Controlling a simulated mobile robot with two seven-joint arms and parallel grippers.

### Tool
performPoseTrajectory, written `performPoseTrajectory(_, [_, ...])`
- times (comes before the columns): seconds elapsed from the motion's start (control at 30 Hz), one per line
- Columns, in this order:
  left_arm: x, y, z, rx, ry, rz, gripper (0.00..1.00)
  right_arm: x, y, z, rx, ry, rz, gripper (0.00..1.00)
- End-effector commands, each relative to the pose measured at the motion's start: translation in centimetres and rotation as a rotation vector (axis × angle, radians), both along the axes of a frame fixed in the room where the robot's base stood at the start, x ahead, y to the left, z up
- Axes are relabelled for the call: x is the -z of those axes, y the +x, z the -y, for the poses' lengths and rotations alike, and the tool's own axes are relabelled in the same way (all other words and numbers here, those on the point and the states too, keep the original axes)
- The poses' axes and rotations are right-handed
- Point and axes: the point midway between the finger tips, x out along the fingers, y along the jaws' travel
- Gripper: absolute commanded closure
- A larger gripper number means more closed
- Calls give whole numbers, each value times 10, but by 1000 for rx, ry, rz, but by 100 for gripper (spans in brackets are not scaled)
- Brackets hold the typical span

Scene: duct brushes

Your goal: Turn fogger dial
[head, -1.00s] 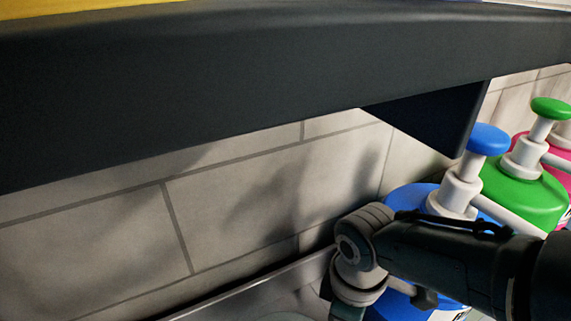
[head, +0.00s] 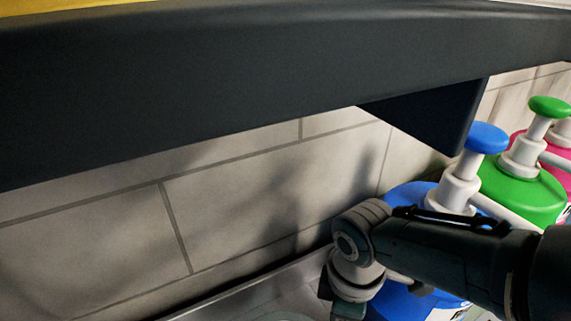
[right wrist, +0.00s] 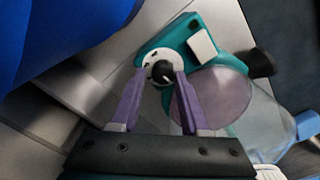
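The fogger (right wrist: 192,30) shows in the right wrist view as a teal body with a white square part. Its dial (right wrist: 163,72) is a white disc with a black knob in the middle. My right gripper (right wrist: 161,74) has its two purple fingers apart, one on each side of the dial. I cannot tell whether the fingertips touch it. In the head view my right arm comes in from the right; its gripper is beyond the lower edge, and the fogger's dial is not seen there. My left gripper is in neither view.
Blue (head: 410,195), green (head: 520,190) and pink (head: 560,157) pump bottles stand at the right, the blue one behind my arm. A dark shelf (head: 250,85) hangs overhead before a tiled wall (head: 270,200).

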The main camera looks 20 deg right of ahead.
Motion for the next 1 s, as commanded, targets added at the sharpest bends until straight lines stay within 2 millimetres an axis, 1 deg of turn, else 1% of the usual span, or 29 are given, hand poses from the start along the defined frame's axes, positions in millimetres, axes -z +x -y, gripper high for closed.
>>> performPoseTrajectory(0.03, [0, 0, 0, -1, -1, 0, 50, 0, 0, 0, 1, -1, -1, 48])
performPoseTrajectory(0.13, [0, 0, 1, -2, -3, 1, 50, 1, -1, 0, 1, 0, -3, 37])
performPoseTrajectory(0.17, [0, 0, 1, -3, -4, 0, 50, 1, -1, 0, 1, -1, -3, 36])
performPoseTrajectory(0.43, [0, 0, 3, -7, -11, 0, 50, 1, -2, 0, 11, 0, -6, 36])
performPoseTrajectory(0.53, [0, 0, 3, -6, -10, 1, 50, 1, -2, 0, 61, -1, -6, 36])
performPoseTrajectory(0.67, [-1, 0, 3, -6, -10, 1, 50, 1, -3, 0, 210, 1, -7, 36])
performPoseTrajectory(1.0, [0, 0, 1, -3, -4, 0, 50, 2, -3, 0, 782, 3, -8, 36])
